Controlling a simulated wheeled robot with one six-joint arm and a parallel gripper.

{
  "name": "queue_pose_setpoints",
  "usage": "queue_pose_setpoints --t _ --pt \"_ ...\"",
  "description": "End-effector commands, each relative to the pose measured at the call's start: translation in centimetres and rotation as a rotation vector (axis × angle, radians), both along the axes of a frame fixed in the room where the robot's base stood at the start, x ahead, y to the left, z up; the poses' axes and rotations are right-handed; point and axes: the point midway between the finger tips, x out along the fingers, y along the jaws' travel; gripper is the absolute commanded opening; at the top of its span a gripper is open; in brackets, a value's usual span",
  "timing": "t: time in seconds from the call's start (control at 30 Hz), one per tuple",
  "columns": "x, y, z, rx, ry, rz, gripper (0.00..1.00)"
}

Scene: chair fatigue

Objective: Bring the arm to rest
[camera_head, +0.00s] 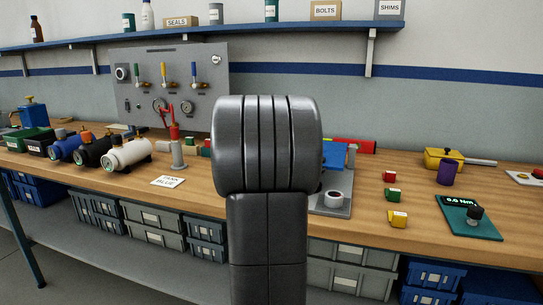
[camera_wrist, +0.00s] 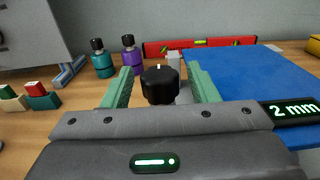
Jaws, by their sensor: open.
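My arm stands upright in the middle of the head view and hides my gripper there. In the wrist view my gripper (camera_wrist: 162,88) is open, with its two green fingers apart. A black round knob (camera_wrist: 160,86) shows between the fingers, and I see gaps on both sides of it. I cannot tell how far the knob is from the fingertips.
The wooden bench (camera_head: 350,238) holds a valve panel (camera_head: 200,108), a white cylinder unit (camera_head: 128,154), a grey fixture (camera_head: 337,205), small coloured blocks (camera_head: 393,195) and a torque readout (camera_head: 470,218). A red level (camera_wrist: 200,46) lies behind the knob. A shelf (camera_head: 270,36) runs above.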

Motion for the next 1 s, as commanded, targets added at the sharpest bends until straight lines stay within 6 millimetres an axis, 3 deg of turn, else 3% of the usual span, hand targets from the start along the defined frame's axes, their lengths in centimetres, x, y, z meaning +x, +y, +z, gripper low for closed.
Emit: queue_pose_setpoints --t 1.0 --pt "0.02 -0.01 0.26 -0.001 0.000 -0.286 0.54"
